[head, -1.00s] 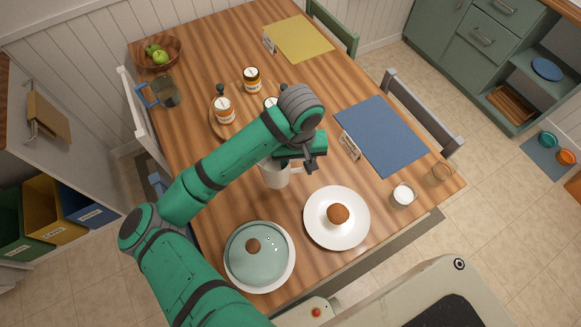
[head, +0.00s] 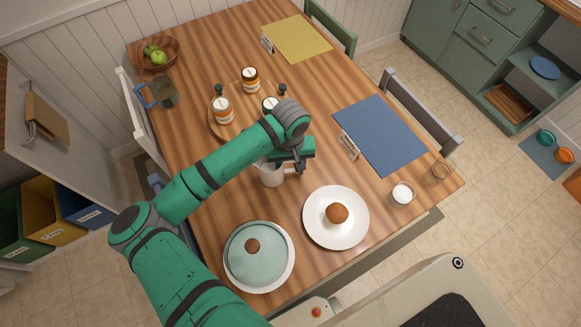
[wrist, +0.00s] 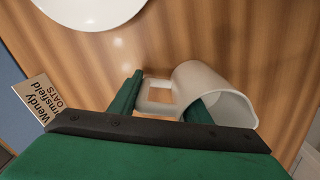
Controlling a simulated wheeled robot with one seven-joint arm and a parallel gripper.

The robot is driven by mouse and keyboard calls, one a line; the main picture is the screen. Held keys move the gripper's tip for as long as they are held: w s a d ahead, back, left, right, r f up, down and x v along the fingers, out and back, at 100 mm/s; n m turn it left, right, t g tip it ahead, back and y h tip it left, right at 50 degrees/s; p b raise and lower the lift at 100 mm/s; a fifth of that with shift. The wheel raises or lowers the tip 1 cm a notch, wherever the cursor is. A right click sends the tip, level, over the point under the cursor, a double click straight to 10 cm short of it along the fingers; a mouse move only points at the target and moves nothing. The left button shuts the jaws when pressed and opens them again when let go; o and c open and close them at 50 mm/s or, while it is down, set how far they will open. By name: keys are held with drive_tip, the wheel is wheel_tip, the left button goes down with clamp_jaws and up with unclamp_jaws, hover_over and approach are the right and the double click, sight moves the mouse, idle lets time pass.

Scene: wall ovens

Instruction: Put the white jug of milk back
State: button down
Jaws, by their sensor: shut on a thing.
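The white jug (head: 271,177) is at the middle of the wooden table, partly covered by my arm in the head view. In the wrist view the jug (wrist: 200,80) has its mouth towards the camera and its handle to the left. My gripper (head: 296,164) is at the handle side of the jug and is shut on it. In the wrist view my gripper (wrist: 165,92) has one finger left of the handle and the other at the jug's mouth, seemingly inside it. The milk inside cannot be seen. I cannot tell whether the jug's base touches the table.
A round wooden board (head: 216,127) with several jars is behind my arm. A white plate (head: 350,233) with a bun and a lidded pale green dish (head: 262,268) stand in front. A blue mat (head: 383,137), a name card (head: 349,147) and a glass of milk (head: 403,194) are to the right.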

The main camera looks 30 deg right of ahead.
drive_tip(key=shift+f, duration=0.2)
drive_tip(key=c, duration=1)
unclamp_jaws()
wheel_tip(320, 180, up, 12)
drive_tip(key=shift+r, duration=0.2)
drive_tip(key=shift+s, duration=0.1)
